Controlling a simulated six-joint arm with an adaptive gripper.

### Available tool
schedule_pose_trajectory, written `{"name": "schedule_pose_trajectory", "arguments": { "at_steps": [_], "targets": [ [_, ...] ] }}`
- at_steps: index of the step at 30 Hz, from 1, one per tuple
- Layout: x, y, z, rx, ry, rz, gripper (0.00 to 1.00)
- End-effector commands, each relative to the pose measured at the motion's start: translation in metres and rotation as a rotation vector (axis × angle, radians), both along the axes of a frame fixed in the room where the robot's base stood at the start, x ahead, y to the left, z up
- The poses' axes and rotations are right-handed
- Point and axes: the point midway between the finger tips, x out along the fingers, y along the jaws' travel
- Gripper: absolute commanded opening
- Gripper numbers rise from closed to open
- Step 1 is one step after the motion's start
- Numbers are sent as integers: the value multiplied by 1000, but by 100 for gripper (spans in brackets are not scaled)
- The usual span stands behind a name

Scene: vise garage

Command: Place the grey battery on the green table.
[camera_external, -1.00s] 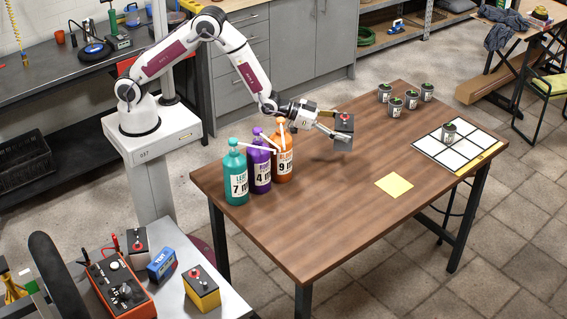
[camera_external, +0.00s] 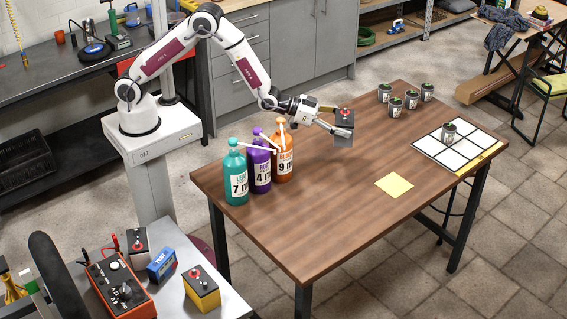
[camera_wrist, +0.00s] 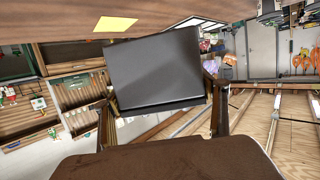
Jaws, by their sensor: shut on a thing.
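My gripper (camera_external: 334,128) is shut on a dark grey battery (camera_external: 344,120) with a red knob on top. It holds the battery above the far part of a brown wooden table (camera_external: 300,225). The battery's grey face (camera_wrist: 155,70) fills the middle of the wrist view, with one finger of my gripper (camera_wrist: 162,112) on each side of it. No green table shows in the external view.
Three pump bottles, teal (camera_external: 236,178), purple (camera_external: 259,168) and orange (camera_external: 282,160), stand at the table's left. A yellow square (camera_external: 394,185), several small cans (camera_external: 396,107) and a white grid board (camera_external: 450,160) lie to the right. A lower bench (camera_external: 225,300) holds a yellow battery (camera_external: 202,290).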

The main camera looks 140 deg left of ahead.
Motion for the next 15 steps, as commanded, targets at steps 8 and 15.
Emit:
{"name": "schedule_pose_trajectory", "arguments": {
  "at_steps": [8,15],
  "targets": [
    [3,0,7,6,-8,-3,18],
    [13,-10,27,7,-10,-18,18]
  ]
}}
